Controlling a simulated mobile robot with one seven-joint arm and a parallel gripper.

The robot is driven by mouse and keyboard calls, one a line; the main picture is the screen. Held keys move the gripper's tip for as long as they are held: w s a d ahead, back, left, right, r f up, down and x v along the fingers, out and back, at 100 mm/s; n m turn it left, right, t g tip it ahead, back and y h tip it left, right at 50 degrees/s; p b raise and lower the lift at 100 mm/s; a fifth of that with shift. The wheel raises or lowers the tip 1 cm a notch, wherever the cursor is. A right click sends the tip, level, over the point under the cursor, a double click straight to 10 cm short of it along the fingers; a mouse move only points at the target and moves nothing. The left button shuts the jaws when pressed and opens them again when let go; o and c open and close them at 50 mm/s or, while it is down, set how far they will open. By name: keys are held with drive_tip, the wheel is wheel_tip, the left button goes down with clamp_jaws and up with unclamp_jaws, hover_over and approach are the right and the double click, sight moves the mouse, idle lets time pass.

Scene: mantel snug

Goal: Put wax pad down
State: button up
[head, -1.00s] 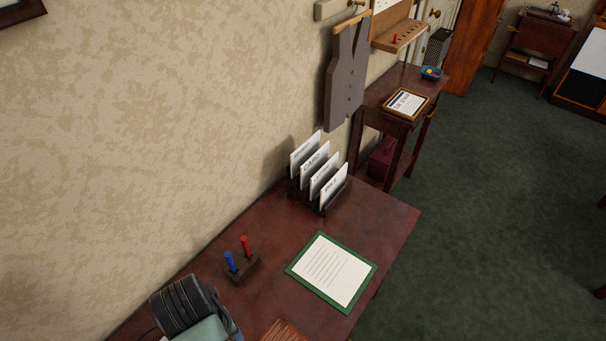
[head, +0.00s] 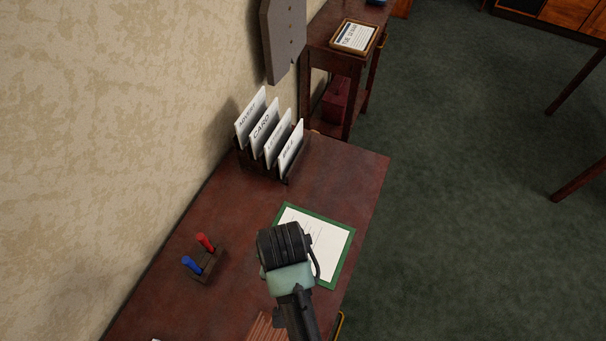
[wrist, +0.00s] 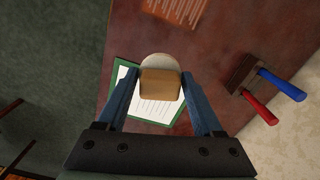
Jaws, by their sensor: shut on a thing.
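My gripper (wrist: 159,76) shows in the wrist view with its two blue fingers on either side of the wax pad. The wax pad (wrist: 161,84) is a tan block with a pale round part at its far side. It is held above the desk, over the green-bordered paper sheet (wrist: 123,78). In the head view my wrist hides the gripper and the pad, and covers part of the sheet (head: 335,238). The sheet lies flat on the dark red desk (head: 345,165).
A holder (head: 288,180) with several labelled cards stands at the desk's back. A small stand (head: 207,268) holds a red and a blue stick at left. A reddish slatted thing (wrist: 178,8) lies near the desk edge. Desk between holder and stand is clear.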

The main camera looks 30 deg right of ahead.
drive_tip(key=s+f+m, duration=0.1)
drive_tip(key=f, duration=0.2)
drive_tip(key=s+d+f+m, duration=0.1)
drive_tip(key=f, duration=0.1)
drive_tip(key=s+d+f+m+b, duration=0.1)
drive_tip(key=f, duration=0.2)
drive_tip(key=shift+s+d+f, duration=0.25)
drive_tip(key=shift+f, duration=2.3)
drive_tip(key=shift+f+b, duration=0.15)
drive_tip(key=shift+b, duration=0.15)
drive_tip(key=o, duration=1.2)
wheel_tip(320, 180, up, 12)
drive_tip(key=shift+r+p, duration=0.2)
drive_tip(key=shift+p, duration=0.45)
